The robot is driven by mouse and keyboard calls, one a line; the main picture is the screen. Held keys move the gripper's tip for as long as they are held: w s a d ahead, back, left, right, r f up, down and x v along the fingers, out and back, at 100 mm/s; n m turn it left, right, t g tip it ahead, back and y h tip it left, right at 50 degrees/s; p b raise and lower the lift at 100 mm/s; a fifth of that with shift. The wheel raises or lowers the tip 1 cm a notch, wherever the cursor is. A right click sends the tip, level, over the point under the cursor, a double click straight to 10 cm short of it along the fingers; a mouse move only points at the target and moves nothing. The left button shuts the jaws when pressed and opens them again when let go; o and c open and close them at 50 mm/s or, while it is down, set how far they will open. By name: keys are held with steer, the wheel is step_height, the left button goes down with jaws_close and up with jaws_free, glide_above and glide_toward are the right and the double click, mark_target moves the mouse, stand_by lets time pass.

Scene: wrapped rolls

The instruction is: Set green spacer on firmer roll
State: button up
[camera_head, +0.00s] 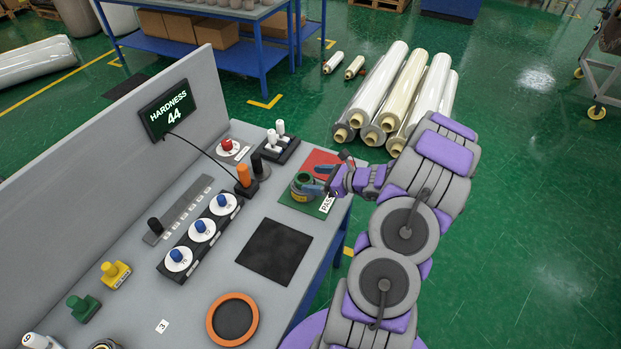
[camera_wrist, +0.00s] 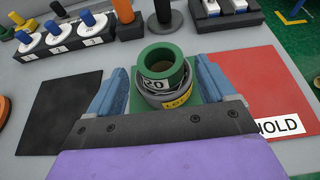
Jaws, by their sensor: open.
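The green spacer (camera_wrist: 165,58) is a thick hollow ring with a label reading 20. In the wrist view it sits upright on a grey wrapped roll (camera_wrist: 152,100) with a yellow lot label. Both stand on the green pad marked PASS, and the spacer also shows in the head view (camera_head: 303,180). My gripper (camera_wrist: 162,72) has blue fingers, one at each side of the spacer and roll, apart from each other. In the head view my gripper (camera_head: 318,178) is at the pad's right edge. Whether the fingers touch the roll is unclear. The roll's lower front is hidden by my gripper.
A screen (camera_head: 168,108) reads HARDNESS 44. A red HOLD pad (camera_head: 325,160) lies behind the green one. A black square mat (camera_head: 274,251) and an orange-rimmed disc (camera_head: 232,318) lie nearer. Blue knobs (camera_head: 199,228) and an orange handle (camera_head: 243,175) stand to the left.

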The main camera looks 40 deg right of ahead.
steer(key=p+v, duration=0.2)
steer(key=v, duration=0.8)
steer(key=w+a+r+n+g+y, duration=0.2)
steer(key=a+r+n, duration=0.2)
steer(key=a, duration=0.4)
steer(key=w+a+r+n+g+y, duration=0.2)
steer(key=w+a+r+n, duration=0.15)
steer(key=a, duration=0.35)
steer(key=s+a+r+n+g, duration=0.3)
steer(key=a+n, duration=0.2)
steer(key=a, duration=0.3)
steer(key=s+a+r+n+g, duration=0.2)
steer(key=a+r+n+g, duration=0.15)
steer(key=a, duration=0.45)
steer(key=s+a+r+n+g+h, duration=0.35)
steer(key=s+a+n, duration=0.4)
steer(key=s, duration=0.25)
steer(key=s+d+r+n+h, duration=0.1)
steer(key=s+d+n+h, duration=0.1)
steer(key=s+n+h, duration=0.4)
steer(key=s+n, duration=0.2)
steer(key=s, duration=0.3)
steer(key=shift+r, duration=0.3)
steer(key=shift+s, duration=0.1)
